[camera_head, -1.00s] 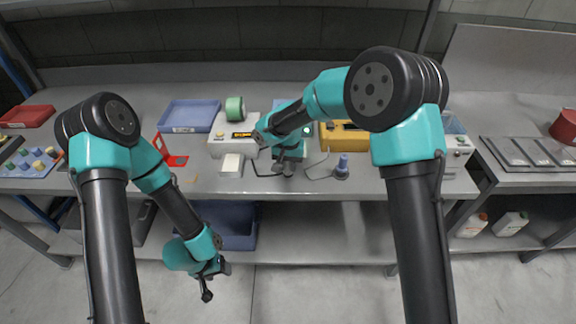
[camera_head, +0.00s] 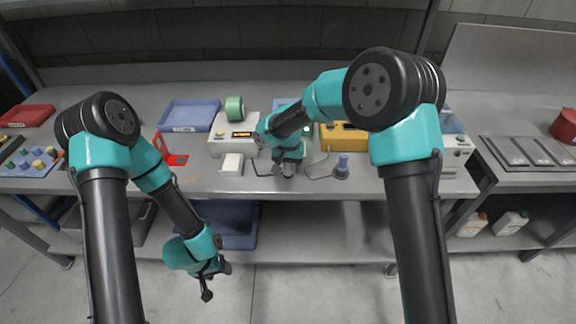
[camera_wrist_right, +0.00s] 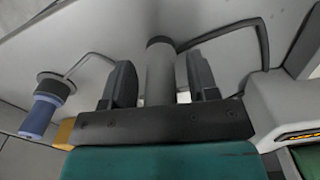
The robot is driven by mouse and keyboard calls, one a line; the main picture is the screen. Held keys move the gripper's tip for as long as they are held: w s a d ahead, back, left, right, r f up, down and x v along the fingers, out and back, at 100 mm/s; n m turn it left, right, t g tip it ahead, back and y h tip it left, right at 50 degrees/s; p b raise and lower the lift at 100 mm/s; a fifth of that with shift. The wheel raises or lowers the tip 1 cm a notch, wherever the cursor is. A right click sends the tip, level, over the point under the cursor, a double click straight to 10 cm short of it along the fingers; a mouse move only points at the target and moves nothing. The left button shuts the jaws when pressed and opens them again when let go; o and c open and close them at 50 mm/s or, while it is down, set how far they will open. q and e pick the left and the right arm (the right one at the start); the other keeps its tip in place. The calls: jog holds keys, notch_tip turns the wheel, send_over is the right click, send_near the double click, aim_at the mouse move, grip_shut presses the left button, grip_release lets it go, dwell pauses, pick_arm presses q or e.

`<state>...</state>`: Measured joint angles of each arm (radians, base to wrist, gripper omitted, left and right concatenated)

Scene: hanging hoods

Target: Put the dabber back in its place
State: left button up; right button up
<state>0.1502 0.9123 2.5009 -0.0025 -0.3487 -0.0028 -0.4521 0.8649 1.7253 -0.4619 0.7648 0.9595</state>
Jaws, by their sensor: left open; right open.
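A grey cylinder (camera_wrist_right: 160,70) stands between the two dark fingers of my right gripper (camera_wrist_right: 162,85) in the right wrist view, with a small gap on each side. In the head view my right gripper (camera_head: 287,174) is low over the bench near its front edge, hiding most of that spot. A blue-topped piece on a dark round base (camera_head: 342,167) stands just to its right; it also shows in the right wrist view (camera_wrist_right: 42,112). I cannot tell which of these is the dabber. My left gripper (camera_head: 207,288) hangs open and empty in front of the bench.
A yellow case (camera_head: 343,138) is behind right.

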jog(key=shift+r, duration=0.15)
notch_tip(320, 180, up, 12)
dwell(0.5)
dwell(0.3)
